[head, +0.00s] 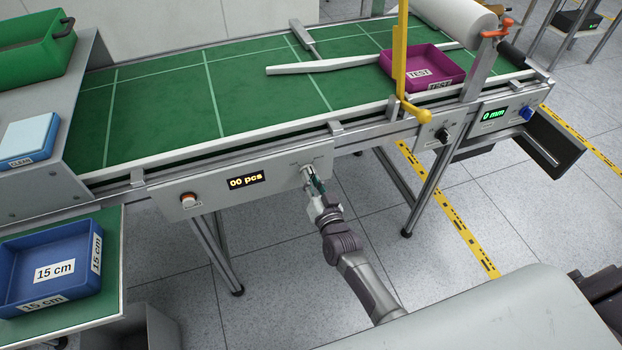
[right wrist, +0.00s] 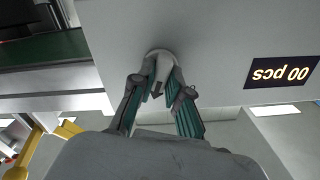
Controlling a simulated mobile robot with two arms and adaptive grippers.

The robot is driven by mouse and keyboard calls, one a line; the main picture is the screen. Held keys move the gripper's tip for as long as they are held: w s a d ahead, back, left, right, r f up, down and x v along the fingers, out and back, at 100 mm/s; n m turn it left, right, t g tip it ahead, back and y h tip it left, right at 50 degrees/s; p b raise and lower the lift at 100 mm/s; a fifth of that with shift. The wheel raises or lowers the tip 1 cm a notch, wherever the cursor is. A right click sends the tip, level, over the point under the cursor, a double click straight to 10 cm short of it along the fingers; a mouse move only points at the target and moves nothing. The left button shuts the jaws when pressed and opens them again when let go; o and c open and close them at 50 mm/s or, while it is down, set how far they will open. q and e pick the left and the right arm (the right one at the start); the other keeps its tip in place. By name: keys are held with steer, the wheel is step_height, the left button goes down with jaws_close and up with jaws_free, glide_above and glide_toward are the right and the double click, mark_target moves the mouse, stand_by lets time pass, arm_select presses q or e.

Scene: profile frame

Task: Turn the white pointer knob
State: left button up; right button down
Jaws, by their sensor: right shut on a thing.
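The white pointer knob (head: 306,172) is on the conveyor's front panel, to the right of the "00 pcs" display (head: 245,181). My right gripper (head: 315,188) reaches up to it from the front and is shut on it. In the right wrist view the pale knob (right wrist: 160,60) sits between the two fingers of my right gripper (right wrist: 160,88), with a dark pointed mark toward the camera. The gripper hides much of the knob in the head view, so its exact setting is hard to read. My left gripper is not in view.
A red button (head: 188,199) is on the same panel at the left. A black knob (head: 442,134) and a blue knob (head: 526,113) are farther right. A magenta tray (head: 440,64) lies on the green belt (head: 160,105). A blue "15 cm" bin (head: 20,262) stands at the left.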

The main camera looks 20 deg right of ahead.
steer(key=m, duration=0.3)
steer(key=shift+f, duration=0.1)
steer(key=shift+m, duration=0.5)
steer(key=c, duration=1.1)
jaws_free()
steer(key=shift+c, duration=0.2)
steer(key=s, duration=1.2)
steer(key=shift+d, duration=0.25)
